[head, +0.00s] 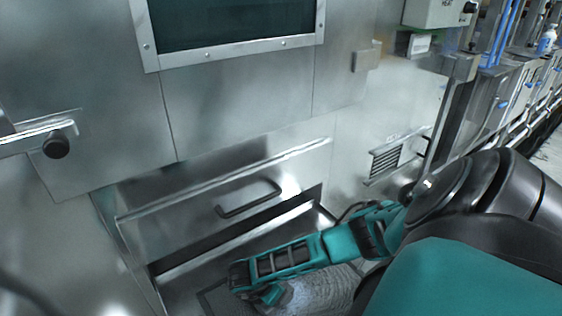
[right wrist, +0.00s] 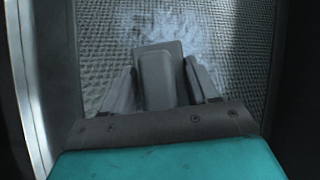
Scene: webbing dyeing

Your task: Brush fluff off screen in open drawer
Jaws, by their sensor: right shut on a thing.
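In the right wrist view a woven grey mesh screen (right wrist: 105,35) fills the floor of the open drawer. Pale whitish fluff (right wrist: 212,45) is spread over its middle and upper part. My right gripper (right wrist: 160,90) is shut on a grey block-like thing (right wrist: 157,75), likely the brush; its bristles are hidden. It is over the screen at the edge of the fluff; I cannot tell whether it touches. In the head view my right arm reaches low over the drawer and partly covers the screen (head: 338,283) and fluff. My left gripper is not in view.
A steel panel with a black bar handle (head: 248,197) stands behind the drawer. A dark framed window (head: 235,22) is above it. A latch with a black knob (head: 56,144) sticks out at left. The drawer's side wall (right wrist: 28,90) runs along the left in the wrist view.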

